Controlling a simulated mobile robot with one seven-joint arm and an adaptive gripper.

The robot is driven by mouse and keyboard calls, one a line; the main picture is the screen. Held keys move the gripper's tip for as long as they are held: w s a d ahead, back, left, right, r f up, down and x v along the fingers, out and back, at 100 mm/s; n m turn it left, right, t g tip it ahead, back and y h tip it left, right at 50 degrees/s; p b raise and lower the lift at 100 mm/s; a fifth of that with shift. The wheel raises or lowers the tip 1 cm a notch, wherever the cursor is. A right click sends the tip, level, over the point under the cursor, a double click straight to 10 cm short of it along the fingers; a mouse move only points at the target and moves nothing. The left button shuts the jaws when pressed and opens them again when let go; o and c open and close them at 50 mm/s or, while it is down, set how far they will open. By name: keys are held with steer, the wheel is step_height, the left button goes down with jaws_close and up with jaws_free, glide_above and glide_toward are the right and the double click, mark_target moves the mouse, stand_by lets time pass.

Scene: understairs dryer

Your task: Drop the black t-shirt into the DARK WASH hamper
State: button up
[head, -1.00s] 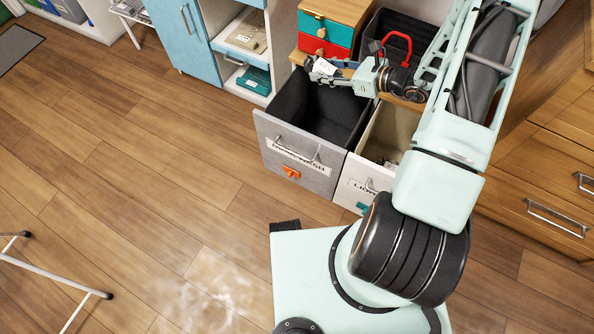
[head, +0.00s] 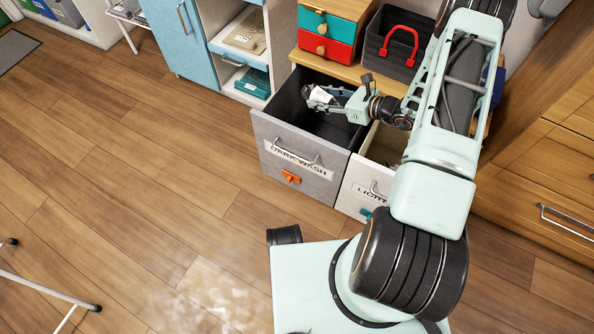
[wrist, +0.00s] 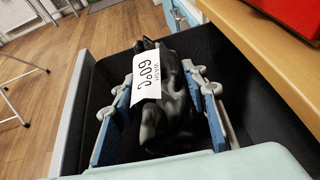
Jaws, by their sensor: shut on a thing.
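The DARK WASH hamper (head: 292,158) is a grey-fronted pull-out bin with a black lining, a handle and an orange clip. It stands pulled out below the counter. My gripper (head: 318,97) is over the hamper's opening, at about rim height. In the wrist view my gripper (wrist: 165,105) has its two blue-padded fingers on either side of the crumpled black t-shirt (wrist: 172,110). A white tag (wrist: 147,79) reading "WASH 60°C" hangs on the shirt. The dark lining (wrist: 95,115) surrounds the shirt. The shirt's lower part is hidden.
The LIGHT hamper (head: 365,190), with a cream lining and teal clip, stands just right. A red-and-teal drawer box (head: 326,35) and a dark bin with a red handle (head: 400,50) sit on the counter behind. A white rack (head: 60,290) stands at lower left. Floor in front is clear.

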steer(key=shift+f, duration=0.1)
steer(key=o, duration=1.3)
steer(key=shift+v, duration=6.05)
steer(key=shift+a, duration=0.1)
